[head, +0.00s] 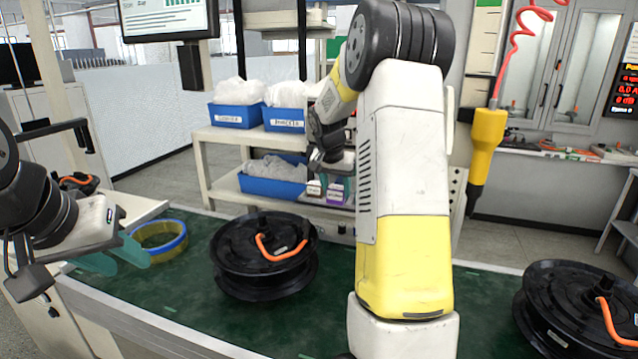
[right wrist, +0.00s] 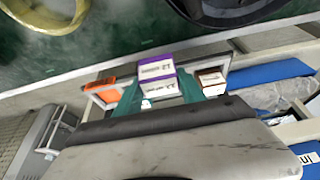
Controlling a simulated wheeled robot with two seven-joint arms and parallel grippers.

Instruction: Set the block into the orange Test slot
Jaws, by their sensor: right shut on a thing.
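My right gripper (right wrist: 160,95) is shut on a purple and white block (right wrist: 156,70), with one teal finger on each side of it. Two printed faces show there; I cannot tell if both belong to one block. The orange slot (right wrist: 101,90) lies left of the block in the right wrist view, in a pale rack, apart from the block. In the head view the right gripper (head: 335,180) is at the rack beyond the bench, and my arm hides the orange slot. My left gripper (head: 122,258) is open and empty over the bench's left end.
A brown and white box (right wrist: 211,79) sits right of the block. A black hub motor (head: 262,262) and a yellow-blue ring (head: 160,243) lie on the green bench (head: 195,290). Another motor (head: 580,305) is at right. Blue bins (head: 270,187) stand on the shelf behind.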

